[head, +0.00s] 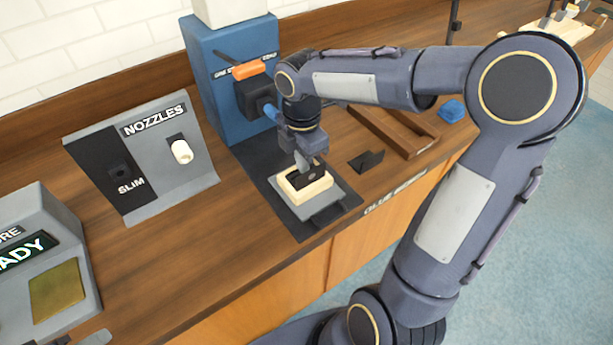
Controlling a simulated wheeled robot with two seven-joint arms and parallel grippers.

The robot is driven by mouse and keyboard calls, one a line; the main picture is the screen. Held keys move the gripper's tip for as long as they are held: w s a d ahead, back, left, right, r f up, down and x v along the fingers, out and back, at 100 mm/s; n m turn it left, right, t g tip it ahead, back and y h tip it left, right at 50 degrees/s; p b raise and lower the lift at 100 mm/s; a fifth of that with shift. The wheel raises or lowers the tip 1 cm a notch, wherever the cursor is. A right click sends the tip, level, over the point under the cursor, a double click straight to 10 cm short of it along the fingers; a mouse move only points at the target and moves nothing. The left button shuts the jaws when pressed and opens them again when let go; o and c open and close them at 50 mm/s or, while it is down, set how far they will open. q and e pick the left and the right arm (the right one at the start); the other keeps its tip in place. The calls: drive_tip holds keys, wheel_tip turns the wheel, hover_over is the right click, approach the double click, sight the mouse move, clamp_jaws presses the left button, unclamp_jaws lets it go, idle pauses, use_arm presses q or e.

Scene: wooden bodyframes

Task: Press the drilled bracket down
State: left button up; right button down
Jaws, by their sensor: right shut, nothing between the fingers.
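A small dark bracket (306,179), which looks like the drilled bracket, sits on a pale wooden block (318,188). The block rests on a light grey plate (333,202) over a dark mat. My right gripper (311,170) points down right above the bracket, with its fingers shut and nothing held between them. The fingertips reach the bracket's top edge or hover just over it; contact cannot be told. The fingers hide part of the bracket. My left gripper is not in view.
A blue glue station (213,70) with an orange-and-black nozzle head stands behind my right gripper. A nozzles stand (190,187) is to the left, a ready display (45,262) at far left. A dark folded piece (366,161) and a wooden tray (385,125) lie to the right.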

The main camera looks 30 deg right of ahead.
drive_tip(key=shift+f+b, duration=0.35)
drive_tip(key=shift+f, duration=0.25)
drive_tip(key=shift+r, duration=0.1)
idle(0.6)
wheel_tip(320, 180, up, 7)
drive_tip(key=p, duration=0.6)
drive_tip(key=shift+p, duration=0.3)
idle(0.3)
